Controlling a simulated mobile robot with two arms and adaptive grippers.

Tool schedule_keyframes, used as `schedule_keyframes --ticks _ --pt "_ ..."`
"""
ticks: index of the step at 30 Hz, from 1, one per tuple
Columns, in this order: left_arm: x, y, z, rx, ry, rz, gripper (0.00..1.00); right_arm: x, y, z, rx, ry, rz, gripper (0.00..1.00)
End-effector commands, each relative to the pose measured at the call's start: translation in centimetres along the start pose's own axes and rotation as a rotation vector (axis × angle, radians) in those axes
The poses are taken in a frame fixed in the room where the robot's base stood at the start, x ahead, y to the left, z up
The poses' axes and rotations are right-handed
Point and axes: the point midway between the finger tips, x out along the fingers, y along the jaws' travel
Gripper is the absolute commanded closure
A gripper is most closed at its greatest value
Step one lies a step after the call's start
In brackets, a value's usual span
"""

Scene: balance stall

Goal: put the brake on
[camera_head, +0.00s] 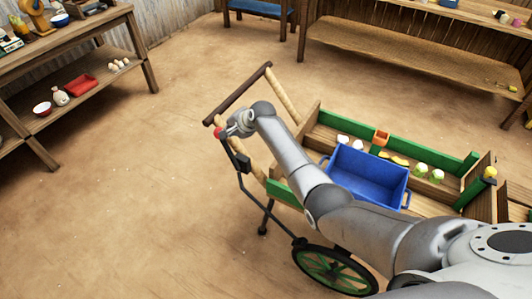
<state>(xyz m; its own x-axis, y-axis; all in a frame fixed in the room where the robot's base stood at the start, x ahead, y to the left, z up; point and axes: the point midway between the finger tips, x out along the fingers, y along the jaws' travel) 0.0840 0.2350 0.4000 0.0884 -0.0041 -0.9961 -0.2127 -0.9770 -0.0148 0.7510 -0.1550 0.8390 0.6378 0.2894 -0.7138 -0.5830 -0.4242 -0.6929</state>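A wooden handcart with green boards (432,154) stands at the right, with a green-spoked wheel (333,270) at its near side. A dark lever rod (262,205) runs from beside the wheel up to a red knob (218,133) near the cart's handle bar (240,92). My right arm reaches across the cart from the lower right. Its gripper (228,130) is right at the red knob. The fingers are small and partly hidden, so I cannot tell whether they are shut on it. My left gripper is not in view.
A blue crate (368,178) sits in the cart, beside white, yellow and green items. A wooden shelf table (95,88) with bowls and goods stands at the upper left. A long bench (415,58) is at the back. The dirt floor at left is clear.

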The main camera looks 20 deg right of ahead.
Motion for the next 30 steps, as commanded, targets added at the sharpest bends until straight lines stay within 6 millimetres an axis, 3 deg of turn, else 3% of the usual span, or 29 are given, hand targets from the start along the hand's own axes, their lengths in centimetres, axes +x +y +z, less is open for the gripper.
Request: schedule_keyframes --ticks 22,30 --pt "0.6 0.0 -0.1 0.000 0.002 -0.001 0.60 0.7 -0.7 0.2 -0.001 0.000 -0.001 1.00" --pt "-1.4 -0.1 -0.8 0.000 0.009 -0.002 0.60 -0.6 -1.4 -0.1 -0.002 -0.001 -0.001 1.00"
